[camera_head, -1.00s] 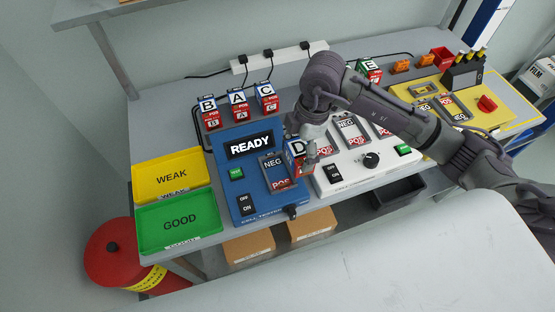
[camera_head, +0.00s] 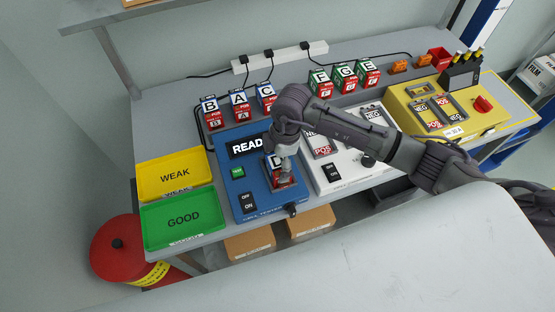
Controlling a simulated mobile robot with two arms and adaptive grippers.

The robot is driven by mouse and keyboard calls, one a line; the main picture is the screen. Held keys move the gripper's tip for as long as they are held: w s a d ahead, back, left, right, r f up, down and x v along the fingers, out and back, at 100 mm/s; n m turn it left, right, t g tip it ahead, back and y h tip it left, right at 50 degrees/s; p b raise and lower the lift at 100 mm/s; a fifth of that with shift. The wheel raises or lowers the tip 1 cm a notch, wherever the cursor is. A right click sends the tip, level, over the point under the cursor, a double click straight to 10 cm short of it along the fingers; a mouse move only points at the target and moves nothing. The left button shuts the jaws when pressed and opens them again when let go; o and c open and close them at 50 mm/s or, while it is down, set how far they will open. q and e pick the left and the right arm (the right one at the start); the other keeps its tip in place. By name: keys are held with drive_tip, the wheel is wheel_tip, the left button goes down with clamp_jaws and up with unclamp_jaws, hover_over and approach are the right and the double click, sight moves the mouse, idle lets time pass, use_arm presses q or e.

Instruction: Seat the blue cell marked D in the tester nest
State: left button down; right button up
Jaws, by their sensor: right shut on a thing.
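My right gripper (camera_head: 284,165) is shut on the blue cell marked D (camera_head: 274,162) and holds it over the nest of the blue cell tester (camera_head: 249,190). The cell's top shows blue and white with part of the letter D, and red shows lower on it. The gripper and the cell cover most of the nest, so I cannot tell whether the cell is down in it or just above. The tester's display (camera_head: 248,146) is partly hidden and shows "READ". My left gripper is not in view.
Blue cells B (camera_head: 211,112), A (camera_head: 240,108) and C (camera_head: 267,98) stand behind the tester. A white charger (camera_head: 338,176) is to its right, with green cells behind. Yellow WEAK (camera_head: 150,181) and green GOOD (camera_head: 155,232) trays lie left. A yellow station (camera_head: 407,112) is far right.

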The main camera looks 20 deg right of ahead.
drive_tip(key=shift+f, duration=0.1)
drive_tip(key=o, duration=1.3)
drive_tip(key=r, duration=0.4)
drive_tip(key=d+r+b, duration=0.1)
drive_tip(key=r, duration=0.3)
drive_tip(key=d+r+b, duration=0.1)
drive_tip(key=r, duration=0.3)
drive_tip(key=shift+r, duration=0.1)
drive_tip(key=shift+a, duration=0.1)
